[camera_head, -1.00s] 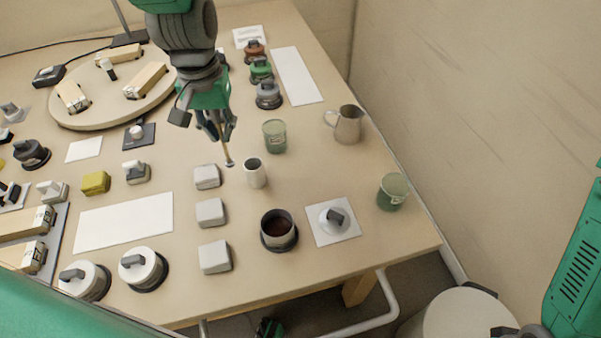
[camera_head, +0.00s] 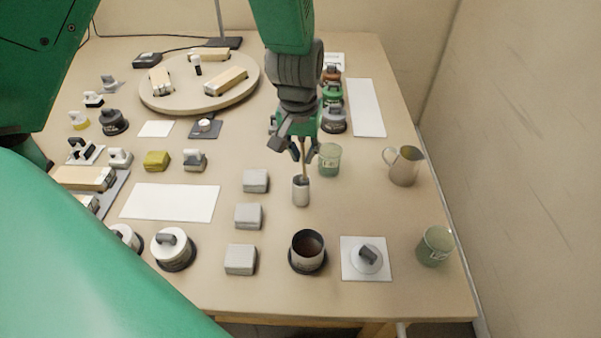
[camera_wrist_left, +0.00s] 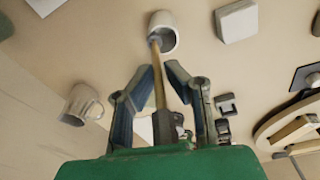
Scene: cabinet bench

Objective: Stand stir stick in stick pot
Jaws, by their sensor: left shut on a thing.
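My left gripper (camera_head: 303,150) is shut on the upper part of the thin wooden stir stick (camera_head: 304,168). The stick is close to upright in the head view. The stick pot (camera_head: 301,192) is a small light-grey cup standing on the bench, directly below the gripper. In the left wrist view the stick (camera_wrist_left: 158,75) runs out between the fingers to the mouth of the pot (camera_wrist_left: 167,39). Its lower end overlaps the opening; how deep it sits is hard to tell. My right gripper is not in view.
A green glass (camera_head: 330,160) stands close right of the gripper, with a metal pitcher (camera_head: 404,168) farther right. Grey blocks (camera_head: 248,216) lie left of the pot. A dark-filled cup (camera_head: 307,252) stands in front. A round wooden board (camera_head: 170,100) lies at the back left.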

